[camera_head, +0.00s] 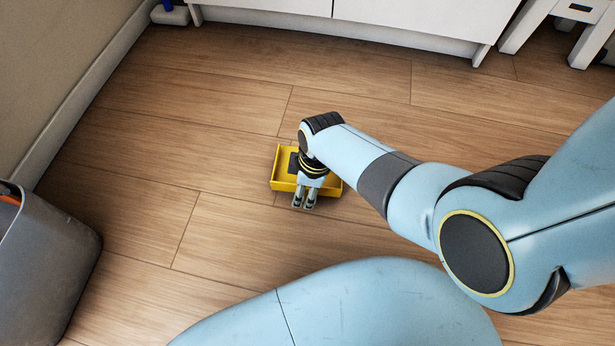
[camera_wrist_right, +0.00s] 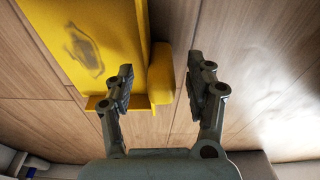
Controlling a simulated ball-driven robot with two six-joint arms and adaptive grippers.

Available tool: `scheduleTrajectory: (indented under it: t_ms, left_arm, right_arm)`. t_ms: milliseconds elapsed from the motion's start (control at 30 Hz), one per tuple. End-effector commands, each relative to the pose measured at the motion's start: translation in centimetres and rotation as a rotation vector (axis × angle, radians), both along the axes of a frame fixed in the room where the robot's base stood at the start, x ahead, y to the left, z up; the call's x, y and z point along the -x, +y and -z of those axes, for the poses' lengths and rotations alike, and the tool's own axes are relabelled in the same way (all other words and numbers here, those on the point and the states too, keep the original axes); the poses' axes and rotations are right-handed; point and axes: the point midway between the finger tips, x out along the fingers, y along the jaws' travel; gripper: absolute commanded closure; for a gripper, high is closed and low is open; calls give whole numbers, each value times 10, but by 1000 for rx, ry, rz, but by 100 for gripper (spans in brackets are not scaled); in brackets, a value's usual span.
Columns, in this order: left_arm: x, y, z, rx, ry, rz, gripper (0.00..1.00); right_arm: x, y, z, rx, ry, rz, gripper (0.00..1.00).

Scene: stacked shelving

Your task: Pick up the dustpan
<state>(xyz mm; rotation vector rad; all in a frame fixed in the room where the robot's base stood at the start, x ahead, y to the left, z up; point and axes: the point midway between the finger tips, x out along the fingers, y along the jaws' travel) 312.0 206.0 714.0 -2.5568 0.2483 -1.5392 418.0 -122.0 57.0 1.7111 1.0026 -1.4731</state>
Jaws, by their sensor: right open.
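The yellow dustpan (camera_head: 284,187) lies on the wooden floor near the middle of the head view, partly covered by my right gripper (camera_head: 304,203) and wrist. In the right wrist view the dustpan (camera_wrist_right: 110,25) fills the upper left, with a dark smudge on its surface. My right gripper (camera_wrist_right: 160,85) is open there, its two fingers apart. A rounded yellow part of the dustpan shows between the fingertips, and the left finger overlaps the pan in the picture. I cannot tell whether either finger touches it. My left gripper is not in view.
A grey bin (camera_head: 40,265) stands at the left. A white cabinet (camera_head: 400,22) stands along the back, with white legs of another piece (camera_head: 525,25) at the upper right. The floor around the dustpan is clear.

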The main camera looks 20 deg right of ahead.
Motion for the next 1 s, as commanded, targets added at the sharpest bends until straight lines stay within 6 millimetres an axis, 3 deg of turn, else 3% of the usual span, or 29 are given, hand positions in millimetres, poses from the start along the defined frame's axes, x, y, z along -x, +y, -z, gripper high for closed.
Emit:
scheduleTrajectory:
  t_ms: [300, 700, 1000]
  left_arm:
    - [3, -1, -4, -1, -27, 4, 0]
    - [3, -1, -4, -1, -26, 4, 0]
    - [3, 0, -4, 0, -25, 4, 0]
  right_arm:
    - [0, 0, 1, 0, -1, 0, 46]
    - [0, 0, 1, 0, 0, 0, 99]
    - [0, 0, 0, 0, -1, 0, 100]
